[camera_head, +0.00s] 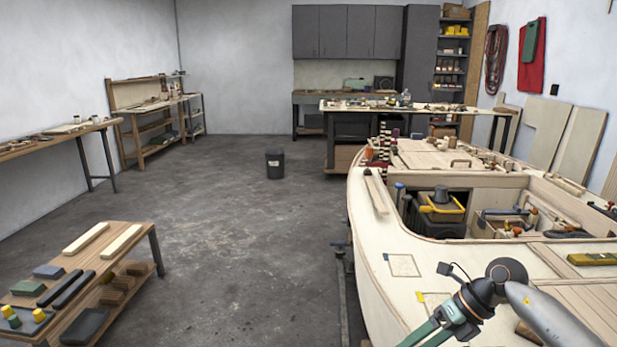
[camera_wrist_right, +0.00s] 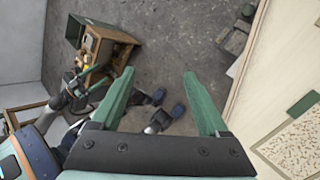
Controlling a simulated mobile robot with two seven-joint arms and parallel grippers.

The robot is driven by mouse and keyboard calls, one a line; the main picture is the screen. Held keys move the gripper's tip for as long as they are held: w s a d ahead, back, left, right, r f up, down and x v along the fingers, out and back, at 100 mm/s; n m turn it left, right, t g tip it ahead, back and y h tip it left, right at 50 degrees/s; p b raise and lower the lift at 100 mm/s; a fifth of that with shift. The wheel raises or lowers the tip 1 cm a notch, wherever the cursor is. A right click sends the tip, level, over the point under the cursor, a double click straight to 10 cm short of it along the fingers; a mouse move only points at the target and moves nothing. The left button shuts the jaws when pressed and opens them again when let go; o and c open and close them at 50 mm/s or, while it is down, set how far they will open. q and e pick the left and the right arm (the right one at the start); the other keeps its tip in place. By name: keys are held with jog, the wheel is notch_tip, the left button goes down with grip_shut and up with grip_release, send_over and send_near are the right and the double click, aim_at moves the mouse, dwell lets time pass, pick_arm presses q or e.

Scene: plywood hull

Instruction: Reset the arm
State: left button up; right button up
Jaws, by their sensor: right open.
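My right arm reaches in from the lower right in the head view. Its green-fingered right gripper (camera_head: 426,338) hangs over the near left deck edge of the plywood hull (camera_head: 369,270), pointing down and to the left, with the fingertips cut off by the frame's bottom edge. In the right wrist view the two green fingers (camera_wrist_right: 160,76) stand wide apart with nothing between them. Grey concrete floor shows beyond them. The pale hull edge (camera_wrist_right: 248,75) runs along the right of that view.
A low wooden bench (camera_head: 130,250) with sanding blocks stands at the left. A black bin (camera_head: 274,164) stands farther back. The floor between bench and hull is clear.

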jog(key=s+a+r+m+t+y+p, duration=0.1)
jog(key=s+a+m+t+y, duration=0.15)
jog(key=a+y, duration=0.4)
jog(key=s+a+r+m+t+y+p, duration=0.1)
jog(key=s+a+m+t+y, duration=0.2)
jog(key=a, duration=0.7)
jog(key=s+d+f+m+t+h+p, duration=0.1)
jog(key=s+d+f+m+h, duration=0.2)
jog(key=m, duration=0.7)
jog(key=s+d+f+m+t+h+p, duration=0.1)
jog(key=s+d+f+m+h, duration=0.2)
jog(key=s+f+m+h, duration=0.3)
jog(key=s+d+f+m+t+h+p, duration=0.1)
jog(key=s+d+f+m+h, duration=0.2)
jog(key=m, duration=1.2)
jog(key=s+f+h, duration=0.2)
jog(key=s+f, duration=0.3)
jog(key=f, duration=0.2)
jog(key=shift+d+f, duration=0.2)
jog(key=shift+d, duration=0.1)
